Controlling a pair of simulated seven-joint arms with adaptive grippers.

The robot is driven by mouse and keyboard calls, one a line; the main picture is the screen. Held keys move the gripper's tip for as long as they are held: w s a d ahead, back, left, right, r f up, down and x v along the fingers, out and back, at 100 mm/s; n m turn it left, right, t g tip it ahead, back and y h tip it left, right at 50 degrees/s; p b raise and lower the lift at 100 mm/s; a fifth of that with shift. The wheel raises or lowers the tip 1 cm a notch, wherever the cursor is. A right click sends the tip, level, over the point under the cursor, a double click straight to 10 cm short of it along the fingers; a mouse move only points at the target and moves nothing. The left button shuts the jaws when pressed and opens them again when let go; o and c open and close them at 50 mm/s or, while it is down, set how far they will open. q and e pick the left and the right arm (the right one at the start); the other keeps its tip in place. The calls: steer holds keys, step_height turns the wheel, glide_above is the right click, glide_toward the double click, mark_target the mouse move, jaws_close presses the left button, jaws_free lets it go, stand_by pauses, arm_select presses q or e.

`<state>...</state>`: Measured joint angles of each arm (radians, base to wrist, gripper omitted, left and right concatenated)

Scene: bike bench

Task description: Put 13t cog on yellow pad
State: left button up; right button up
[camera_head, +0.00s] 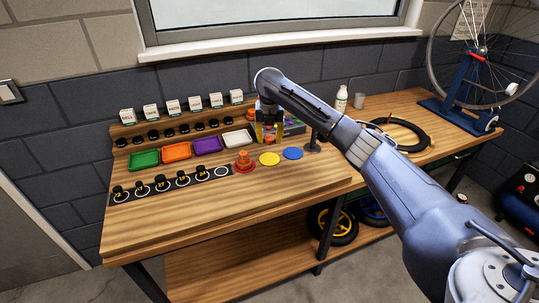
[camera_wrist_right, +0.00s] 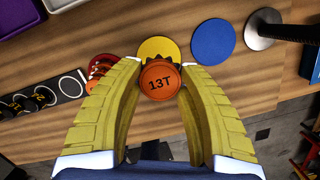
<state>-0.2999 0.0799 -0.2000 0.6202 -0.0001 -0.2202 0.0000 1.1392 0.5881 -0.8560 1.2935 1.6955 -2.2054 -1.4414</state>
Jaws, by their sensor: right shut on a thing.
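The 13t cog, with an orange top marked "13T" (camera_wrist_right: 159,82), is between the fingertips of my right gripper (camera_wrist_right: 160,88), which is shut on it. The yellow pad (camera_head: 269,159) lies flat on the bench between a red stand and a blue pad. In the right wrist view the yellow pad (camera_wrist_right: 158,49) is just beyond the cog, which overlaps its near edge. The gripper is above the bench in the head view (camera_head: 268,134), where the cog cannot be made out clearly. My left gripper is not in view.
The blue pad (camera_head: 292,153) lies right of the yellow one. A black strip (camera_head: 168,184) holds several black-knobbed pieces and an empty white ring. Colored trays stand behind. The bench front is clear.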

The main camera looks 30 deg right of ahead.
mark_target(269, 158)
steer(key=shift+f, duration=4)
steer(key=shift+f, duration=0.15)
steer(key=o, duration=1.2)
steer(key=shift+o, duration=0.2)
steer(key=r, duration=0.4)
steer(key=s+r, duration=0.1)
steer(key=r, duration=0.3)
steer(key=s+a+r, duration=0.1)
steer(key=r, duration=0.3)
